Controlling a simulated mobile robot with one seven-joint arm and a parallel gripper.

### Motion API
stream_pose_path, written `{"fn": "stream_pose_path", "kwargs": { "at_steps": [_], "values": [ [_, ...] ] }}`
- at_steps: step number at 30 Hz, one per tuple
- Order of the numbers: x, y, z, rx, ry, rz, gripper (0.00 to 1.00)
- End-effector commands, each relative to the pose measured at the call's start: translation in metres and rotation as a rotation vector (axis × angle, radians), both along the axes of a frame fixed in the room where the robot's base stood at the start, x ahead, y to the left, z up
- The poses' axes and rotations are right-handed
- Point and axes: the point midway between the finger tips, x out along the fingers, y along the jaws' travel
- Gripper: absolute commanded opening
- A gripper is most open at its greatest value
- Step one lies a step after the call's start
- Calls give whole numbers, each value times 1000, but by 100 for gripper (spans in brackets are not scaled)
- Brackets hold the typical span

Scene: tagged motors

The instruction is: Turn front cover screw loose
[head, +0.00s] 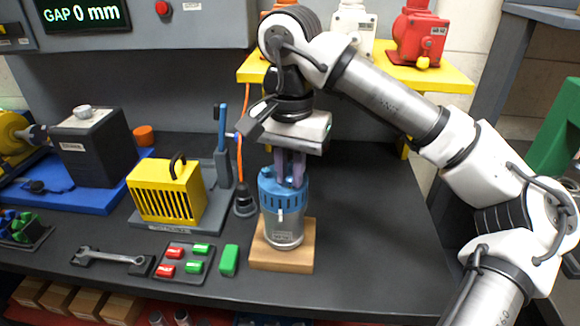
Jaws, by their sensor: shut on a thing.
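A motor (283,222) with a silver body stands upright on a wooden block. Its blue front cover (270,186) faces up. My gripper (291,182) points straight down over the motor, with its fingers reaching to the top of the blue cover. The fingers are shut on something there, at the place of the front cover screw. The screw itself is hidden by the fingers, so its turn or height cannot be seen.
The wooden block (268,262) sits near the bench's front edge. A yellow vented cover (166,190), a wrench (112,257), a tray of red and green blocks (183,262) and a loose green block (229,260) lie left. The bench right of the motor is clear. A yellow shelf (447,77) stands behind.

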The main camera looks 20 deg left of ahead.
Motion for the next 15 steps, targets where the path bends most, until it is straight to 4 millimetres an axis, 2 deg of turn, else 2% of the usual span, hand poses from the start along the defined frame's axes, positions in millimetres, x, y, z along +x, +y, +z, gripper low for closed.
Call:
{"fn": "stream_pose_path", "kwargs": {
  "at_steps": [15],
  "values": [
    [-1, 0, -3, -5, 6, 65, 0]
  ]
}}
